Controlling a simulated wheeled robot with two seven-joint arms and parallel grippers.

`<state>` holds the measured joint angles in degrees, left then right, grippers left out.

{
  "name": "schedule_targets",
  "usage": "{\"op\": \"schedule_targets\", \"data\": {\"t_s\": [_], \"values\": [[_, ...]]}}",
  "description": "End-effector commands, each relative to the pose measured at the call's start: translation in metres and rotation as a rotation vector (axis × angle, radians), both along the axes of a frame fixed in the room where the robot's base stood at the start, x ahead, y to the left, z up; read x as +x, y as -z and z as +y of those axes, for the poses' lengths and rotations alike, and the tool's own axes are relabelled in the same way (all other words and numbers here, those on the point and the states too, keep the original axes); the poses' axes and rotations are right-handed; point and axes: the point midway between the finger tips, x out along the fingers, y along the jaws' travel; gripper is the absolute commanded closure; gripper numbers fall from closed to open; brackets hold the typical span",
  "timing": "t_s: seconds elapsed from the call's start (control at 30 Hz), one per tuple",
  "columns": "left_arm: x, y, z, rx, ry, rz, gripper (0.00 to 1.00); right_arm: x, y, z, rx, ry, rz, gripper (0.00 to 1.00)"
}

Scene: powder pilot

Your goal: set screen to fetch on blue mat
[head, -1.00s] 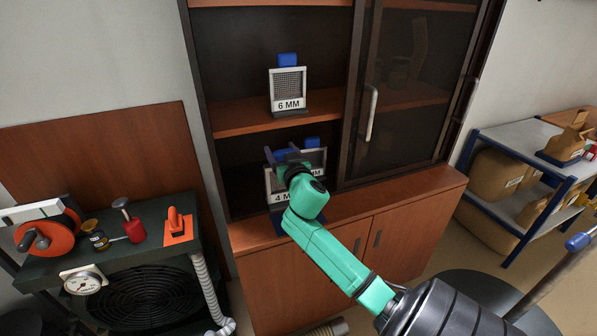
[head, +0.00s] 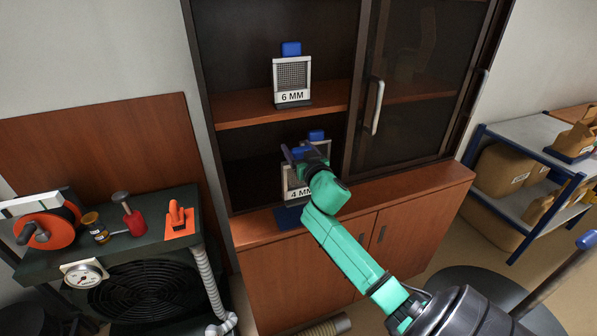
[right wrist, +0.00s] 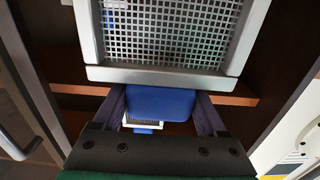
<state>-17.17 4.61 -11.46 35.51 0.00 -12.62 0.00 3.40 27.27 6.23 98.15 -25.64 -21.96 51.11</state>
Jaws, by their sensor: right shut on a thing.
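My right gripper (head: 308,153) is shut on the blue grip (right wrist: 160,102) of a screen marked 4 MM (head: 294,193). The screen has a pale frame and a metal mesh (right wrist: 165,30), and my gripper and arm hide part of it. It is upright at the front of the cabinet's lower opening, just behind or over the blue mat (head: 287,220). I cannot tell whether its foot touches anything. The mat lies on the cabinet's front ledge. A 6 MM screen (head: 292,80) stands on the shelf above. My left gripper is not in view.
Another screen's blue grip (head: 317,136) shows behind my gripper. A glass door (head: 420,90) with a handle covers the cabinet's right half. A dark bench (head: 140,240) with tools stands left, and a rack with tan containers (head: 500,170) right.

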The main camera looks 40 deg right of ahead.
Motion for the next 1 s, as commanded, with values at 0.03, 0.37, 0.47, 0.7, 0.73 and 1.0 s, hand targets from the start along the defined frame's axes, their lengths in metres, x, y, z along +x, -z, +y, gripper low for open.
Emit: {"op": "schedule_targets", "data": {"t_s": [0.03, 0.37, 0.47, 0.7, 0.73, 1.0], "values": [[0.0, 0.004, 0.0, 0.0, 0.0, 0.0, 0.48, 0.0, 0.012, 0.0, 0.001, 0.0, 0.0, 1.0], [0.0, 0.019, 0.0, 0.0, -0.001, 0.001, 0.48, 0.0, 0.063, 0.0, 0.001, 0.001, -0.003, 1.0], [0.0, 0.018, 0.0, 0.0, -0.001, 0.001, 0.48, 0.0, 0.066, 0.0, -0.002, 0.0, -0.003, 1.0], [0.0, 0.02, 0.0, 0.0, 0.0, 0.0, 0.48, 0.0, 0.067, 0.0, -0.002, -0.001, -0.003, 1.0], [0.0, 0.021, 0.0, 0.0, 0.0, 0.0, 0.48, 0.0, 0.068, 0.0, -0.002, -0.001, -0.003, 1.0], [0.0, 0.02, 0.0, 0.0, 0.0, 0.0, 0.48, 0.0, 0.069, 0.0, -0.001, 0.0, -0.001, 0.0]]}}
